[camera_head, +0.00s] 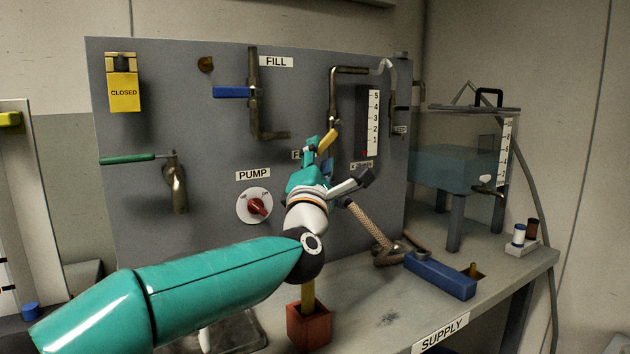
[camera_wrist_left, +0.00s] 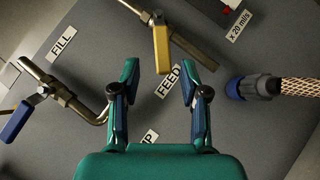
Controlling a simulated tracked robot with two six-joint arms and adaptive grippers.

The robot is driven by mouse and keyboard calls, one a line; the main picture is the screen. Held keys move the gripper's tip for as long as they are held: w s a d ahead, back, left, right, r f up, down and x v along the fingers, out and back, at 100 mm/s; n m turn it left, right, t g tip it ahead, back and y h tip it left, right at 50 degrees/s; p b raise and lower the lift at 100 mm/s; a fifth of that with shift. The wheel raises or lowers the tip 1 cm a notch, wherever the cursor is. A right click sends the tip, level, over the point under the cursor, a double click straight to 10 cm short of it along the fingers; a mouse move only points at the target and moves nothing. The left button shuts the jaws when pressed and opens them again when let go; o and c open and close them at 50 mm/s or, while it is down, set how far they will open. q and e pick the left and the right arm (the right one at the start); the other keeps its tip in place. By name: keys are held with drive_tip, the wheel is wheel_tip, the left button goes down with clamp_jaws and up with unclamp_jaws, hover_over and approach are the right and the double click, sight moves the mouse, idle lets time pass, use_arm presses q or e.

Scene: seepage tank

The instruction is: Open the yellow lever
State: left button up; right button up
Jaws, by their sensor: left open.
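The yellow lever (camera_head: 328,141) sits on a brass pipe on the grey panel, below the pipe's bend, partly hidden behind my left gripper (camera_head: 322,160). In the left wrist view the lever (camera_wrist_left: 161,48) hangs from its pipe at an angle to it, and its free end points toward my left gripper (camera_wrist_left: 159,76). My right gripper is not in view.
A blue lever (camera_head: 232,92) on the FILL pipe and a green lever (camera_head: 128,159) are to the left. The red PUMP knob (camera_head: 257,207) is below. A braided hose (camera_head: 367,224) runs down to the bench beside the blue block (camera_head: 440,275).

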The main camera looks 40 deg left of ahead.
use_arm(q)
drive_tip(key=v, duration=0.7)
